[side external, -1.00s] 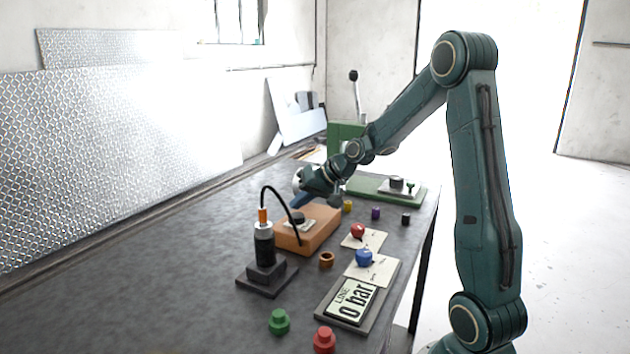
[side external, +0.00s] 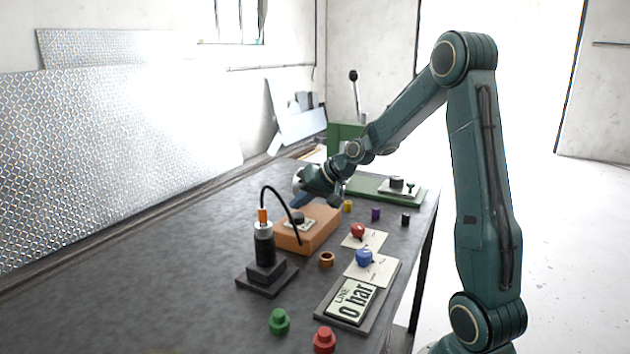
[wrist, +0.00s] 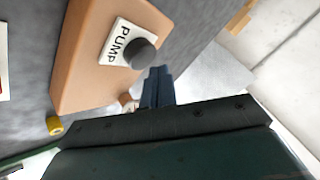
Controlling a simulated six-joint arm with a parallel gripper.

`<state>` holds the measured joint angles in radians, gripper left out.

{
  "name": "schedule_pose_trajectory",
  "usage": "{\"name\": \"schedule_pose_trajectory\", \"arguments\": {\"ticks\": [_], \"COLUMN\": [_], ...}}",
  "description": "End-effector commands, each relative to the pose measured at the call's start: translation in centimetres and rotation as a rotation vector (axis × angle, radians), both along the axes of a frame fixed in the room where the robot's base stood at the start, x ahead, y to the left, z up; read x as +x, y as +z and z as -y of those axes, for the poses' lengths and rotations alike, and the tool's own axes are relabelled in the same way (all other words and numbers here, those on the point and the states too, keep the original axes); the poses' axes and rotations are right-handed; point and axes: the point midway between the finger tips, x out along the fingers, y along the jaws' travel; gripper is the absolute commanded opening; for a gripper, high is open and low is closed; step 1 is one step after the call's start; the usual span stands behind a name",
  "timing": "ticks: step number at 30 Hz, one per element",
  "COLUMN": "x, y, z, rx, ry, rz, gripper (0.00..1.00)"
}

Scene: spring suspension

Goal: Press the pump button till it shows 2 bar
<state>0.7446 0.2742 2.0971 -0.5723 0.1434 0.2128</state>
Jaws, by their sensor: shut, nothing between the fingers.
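The pump is an orange box (side external: 318,234) on the dark table, with a dark round button (side external: 296,218) on a white plate on its top. In the wrist view the grey button (wrist: 140,53) sits beside the word PUMP on the box (wrist: 85,75). My gripper (side external: 296,202) is shut and empty, its blue fingers above the box near the button. In the wrist view the fingertips (wrist: 159,70) appear just beside the button; I cannot tell whether they touch. The line display (side external: 352,300) reads 0 bar.
A black cylinder (side external: 265,248) with a hose stands left of the pump. Red (side external: 358,231) and blue (side external: 364,257) knobs sit on cards to the right. Green (side external: 279,321) and red (side external: 324,340) pieces lie in front. A green machine (side external: 347,140) stands behind. The table's left side is clear.

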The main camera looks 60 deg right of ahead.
Motion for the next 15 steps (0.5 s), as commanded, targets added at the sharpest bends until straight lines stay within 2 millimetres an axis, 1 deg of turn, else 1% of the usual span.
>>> {"name": "schedule_pose_trajectory", "arguments": {"ticks": [15], "x": [0.01], "y": [-0.85], "z": [0.01], "rx": [0.0], "ry": [0.0], "rz": [0.0], "gripper": [0.0]}}
